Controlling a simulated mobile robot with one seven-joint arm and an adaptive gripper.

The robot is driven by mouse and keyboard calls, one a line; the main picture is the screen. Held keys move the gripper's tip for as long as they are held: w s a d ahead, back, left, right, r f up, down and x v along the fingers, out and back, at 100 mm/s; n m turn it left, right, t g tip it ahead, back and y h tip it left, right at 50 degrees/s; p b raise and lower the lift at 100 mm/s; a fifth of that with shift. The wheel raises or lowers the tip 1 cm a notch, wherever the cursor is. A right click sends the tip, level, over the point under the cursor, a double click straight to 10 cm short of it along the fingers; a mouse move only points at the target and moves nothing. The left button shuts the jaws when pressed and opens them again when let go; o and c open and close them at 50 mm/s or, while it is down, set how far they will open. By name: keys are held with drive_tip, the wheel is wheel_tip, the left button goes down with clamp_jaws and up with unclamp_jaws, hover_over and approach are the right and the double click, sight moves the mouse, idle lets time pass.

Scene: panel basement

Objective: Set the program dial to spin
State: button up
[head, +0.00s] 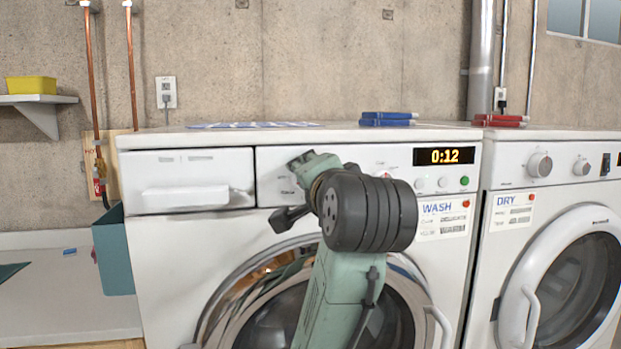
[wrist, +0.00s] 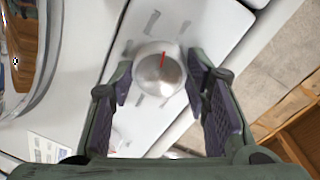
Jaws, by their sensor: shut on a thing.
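The program dial (wrist: 158,76) is a round silver knob with a red pointer line, on the white front panel of the washer. In the wrist view the red line points to the top of the picture, slightly right. Several grey marks are printed around the dial, too blurred to read. My gripper (wrist: 160,83) is shut on the dial, one finger pad at its left side and one at its right. In the head view my arm and gripper cover the dial. The washer (head: 168,240) carries a WASH label and a lit 0:12 display (head: 444,156).
Small buttons (head: 441,182) sit under the display, the last one green. The detergent drawer (head: 186,196) is left of the panel. A dryer (head: 490,230) with its own knobs (head: 540,165) stands to the right. Blue (head: 388,119) and red (head: 500,120) items lie on top.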

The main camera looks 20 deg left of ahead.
drive_tip(key=shift+m, duration=1.5)
drive_tip(key=o, duration=1.2)
drive_tip(key=shift+c, duration=0.2)
